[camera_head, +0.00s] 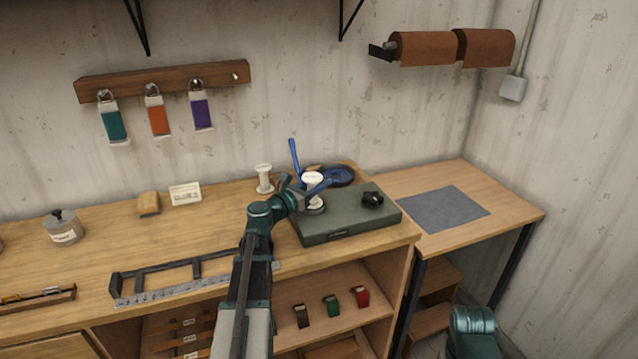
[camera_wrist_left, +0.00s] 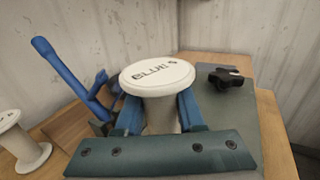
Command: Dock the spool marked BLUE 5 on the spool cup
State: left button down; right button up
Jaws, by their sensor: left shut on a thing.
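A white spool (camera_head: 312,177) with dark lettering on its top flange is held upright over the left part of a grey-green box. My left gripper (camera_head: 314,189) is shut around the spool's barrel, with a blue finger on each side. My right gripper is not in view.
The grey-green box (camera_head: 350,218) carries a black knob (camera_head: 373,199). A blue lever (camera_head: 295,157) rises behind the gripper, and a blue coil (camera_head: 337,176) lies behind the box. Another white spool (camera_head: 264,178) stands to the left. A grey mat (camera_head: 443,209) lies clear at right.

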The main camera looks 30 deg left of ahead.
pick_arm(q)
jog(key=shift+f+b, duration=0.45)
jog(key=shift+f, duration=0.1)
jog(key=c, duration=0.8)
grip_release()
jog(key=v, duration=1.1)
dwell(0.3)
